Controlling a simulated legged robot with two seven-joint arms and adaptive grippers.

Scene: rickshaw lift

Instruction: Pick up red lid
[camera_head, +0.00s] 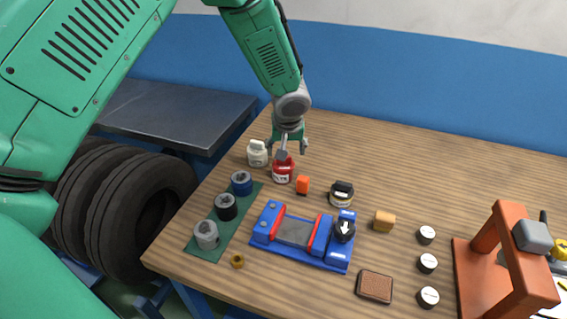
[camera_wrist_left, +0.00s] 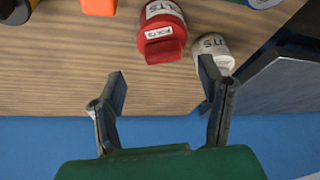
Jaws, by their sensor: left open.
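A red jar (camera_head: 284,172) with a pale label stands on the wooden table, and my left gripper (camera_head: 287,147) is just above and behind it, partly hiding its top. In the left wrist view, the red jar (camera_wrist_left: 163,14) shows its label and its red lid (camera_wrist_left: 163,49), which has a raised grip. The left gripper (camera_wrist_left: 163,88) is open there, its two fingers spread to either side of the lid's line, with nothing between them. The lid appears apart from the fingers. My right gripper is not in view.
A white jar (camera_head: 257,154) stands close left of the red one, and an orange block (camera_head: 302,185) close right. A blue vise-like fixture (camera_head: 262,234), a green mat (camera_head: 233,231) with several cylinders and a black-lidded jar (camera_head: 341,195) are nearer. The table's back right is clear.

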